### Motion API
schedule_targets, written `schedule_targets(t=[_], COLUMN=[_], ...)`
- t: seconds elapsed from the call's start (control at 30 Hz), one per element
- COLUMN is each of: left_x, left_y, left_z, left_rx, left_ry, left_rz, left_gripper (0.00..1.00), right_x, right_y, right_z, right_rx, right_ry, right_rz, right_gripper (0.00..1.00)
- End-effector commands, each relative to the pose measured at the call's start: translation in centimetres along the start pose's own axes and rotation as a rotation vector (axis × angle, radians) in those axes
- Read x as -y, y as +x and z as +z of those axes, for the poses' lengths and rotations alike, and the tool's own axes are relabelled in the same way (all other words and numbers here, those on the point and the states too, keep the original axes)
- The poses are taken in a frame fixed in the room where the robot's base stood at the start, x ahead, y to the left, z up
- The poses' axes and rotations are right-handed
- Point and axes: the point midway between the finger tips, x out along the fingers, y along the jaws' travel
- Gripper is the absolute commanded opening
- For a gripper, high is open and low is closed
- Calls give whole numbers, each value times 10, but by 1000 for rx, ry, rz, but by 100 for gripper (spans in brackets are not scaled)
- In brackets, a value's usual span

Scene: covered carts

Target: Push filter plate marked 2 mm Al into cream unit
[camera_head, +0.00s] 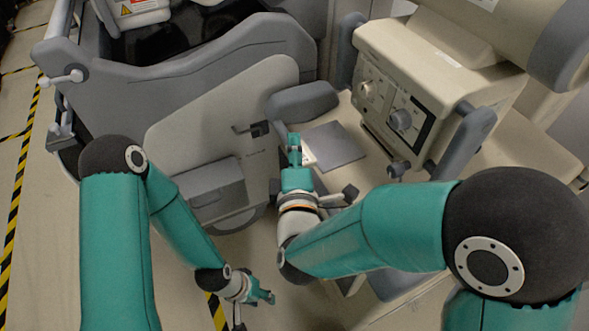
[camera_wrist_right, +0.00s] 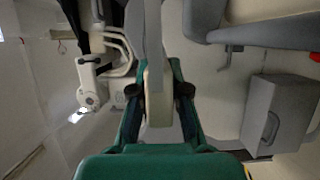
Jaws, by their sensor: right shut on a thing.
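A flat grey plate (camera_head: 336,145) with a small pale handle (camera_head: 308,156) is in the middle of the head view; no marking on it is readable. My right gripper (camera_head: 295,150) is shut on the handle. In the right wrist view the fingers (camera_wrist_right: 158,100) close on the cream handle (camera_wrist_right: 154,75), and the grey plate (camera_wrist_right: 153,25) runs up from it, seen nearly edge-on. The cream unit (camera_head: 440,65), with knobs on its front, stands to the upper right of the plate; they look apart. Its slot cannot be made out. My left gripper (camera_head: 255,298) is low in the middle, away from the plate.
A large grey covered cart (camera_head: 190,70) fills the upper left. A cream panel with a grey box (camera_head: 212,188) stands left of the right gripper. Grey handles (camera_head: 468,140) flank the cream unit.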

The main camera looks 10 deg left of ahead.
Motion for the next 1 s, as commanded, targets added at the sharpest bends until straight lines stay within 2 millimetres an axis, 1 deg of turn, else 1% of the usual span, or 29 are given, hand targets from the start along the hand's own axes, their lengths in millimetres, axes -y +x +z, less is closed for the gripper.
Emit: schedule_targets(t=[0.03,0.07,0.1,0.23,0.77,1.0], left_x=[6,7,9,13,13,13], left_y=[15,18,25,36,35,37], left_z=[0,0,0,0,0,0], left_rx=[0,0,0,1,0,0], left_ry=[0,0,0,0,0,0], left_rz=[0,0,0,0,0,0], left_gripper=[40,40,40,40,40,40], right_x=[16,19,27,38,37,38], right_y=[0,0,0,0,-2,4], right_z=[0,0,0,0,-1,12], right_rx=[0,0,-1,-1,0,4], right_ry=[0,0,0,0,-3,-3], right_rz=[1,2,1,2,-2,-3], right_gripper=[0,0,0,0,0,0])
